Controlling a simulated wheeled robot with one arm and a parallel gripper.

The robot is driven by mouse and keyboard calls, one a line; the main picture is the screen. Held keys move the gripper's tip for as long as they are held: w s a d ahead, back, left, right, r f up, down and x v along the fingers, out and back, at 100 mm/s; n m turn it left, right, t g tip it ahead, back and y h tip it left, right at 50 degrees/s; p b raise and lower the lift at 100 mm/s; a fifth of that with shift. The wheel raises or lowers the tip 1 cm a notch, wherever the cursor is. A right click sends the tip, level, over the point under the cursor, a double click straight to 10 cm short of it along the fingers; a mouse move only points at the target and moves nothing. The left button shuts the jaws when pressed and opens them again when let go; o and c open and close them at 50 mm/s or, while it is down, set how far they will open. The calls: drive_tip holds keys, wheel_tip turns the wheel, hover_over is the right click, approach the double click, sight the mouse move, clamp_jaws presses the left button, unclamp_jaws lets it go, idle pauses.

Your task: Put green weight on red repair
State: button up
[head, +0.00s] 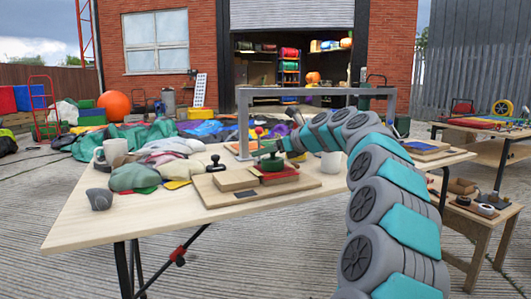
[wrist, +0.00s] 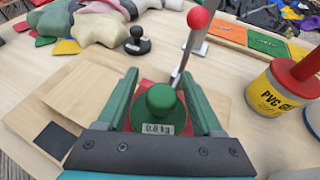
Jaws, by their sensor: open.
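The green weight (wrist: 160,103), with a round knob and a small kg label, stands upright between the fingers of my gripper (wrist: 159,78) in the wrist view. The fingers are open, one on each side of it. In the head view the green weight (head: 271,163) appears to rest on the red repair (head: 280,175), a red pad on a wooden board. I cannot tell whether the fingers touch the weight.
A black weight (wrist: 137,42) stands beyond the boards. A lever with a red ball (wrist: 197,18) rises just past my gripper. A PVC glue can (wrist: 280,92) stands at right. Folded fabric (head: 150,172) and a white mug (head: 112,151) occupy the table's left.

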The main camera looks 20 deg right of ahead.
drive_tip(key=p+v, duration=0.1)
drive_tip(key=v, duration=1)
drive_tip(key=shift+s, duration=0.2)
drive_tip(key=shift+d, duration=0.1)
